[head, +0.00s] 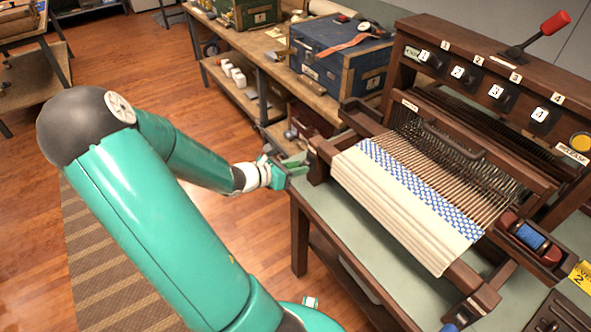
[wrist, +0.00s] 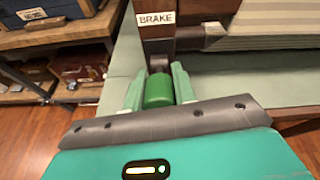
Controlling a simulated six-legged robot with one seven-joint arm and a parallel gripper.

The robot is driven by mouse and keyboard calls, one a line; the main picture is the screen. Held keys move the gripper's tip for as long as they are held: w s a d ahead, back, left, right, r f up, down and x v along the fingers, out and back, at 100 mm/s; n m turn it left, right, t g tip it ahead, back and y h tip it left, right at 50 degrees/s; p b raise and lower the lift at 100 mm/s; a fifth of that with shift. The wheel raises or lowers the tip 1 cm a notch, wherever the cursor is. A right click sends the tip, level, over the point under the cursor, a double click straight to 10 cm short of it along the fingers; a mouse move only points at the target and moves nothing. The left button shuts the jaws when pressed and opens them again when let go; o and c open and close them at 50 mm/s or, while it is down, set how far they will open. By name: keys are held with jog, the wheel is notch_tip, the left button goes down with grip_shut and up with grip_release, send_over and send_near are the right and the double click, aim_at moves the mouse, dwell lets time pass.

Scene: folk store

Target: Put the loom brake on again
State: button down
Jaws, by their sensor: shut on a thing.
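The wooden loom (head: 400,205) stands on a green-topped table, with white cloth and a blue-and-white patterned band on it. The brake's green grip (wrist: 159,93) shows in the wrist view, at the end of a dark lever below a white "BRAKE" label (wrist: 156,18). My gripper (head: 290,168) is at the loom's near left corner. In the wrist view its pale green fingers (wrist: 158,76) are shut on the brake's green grip, one on each side. In the head view the grip is mostly hidden by the fingers.
A blue trunk (head: 345,68) and a green box (head: 243,14) stand on the wooden bench behind. The loom's top beam carries numbered switches, a red-knobbed lever (head: 540,33) and a yellow button (head: 580,142) by a "RELEASE" label.

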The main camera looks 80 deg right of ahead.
jog(key=shift+r+t+y, duration=0.25)
jog(key=shift+t+y, duration=0.35)
jog(key=shift+y, duration=0.1)
jog(key=shift+d, duration=0.1)
jog(key=c, duration=1.1)
grip_release()
jog(key=shift+r, duration=0.1)
jog(key=v, duration=1.3)
jog(key=shift+w+a+r, duration=0.2)
jog(key=shift+r, duration=0.1)
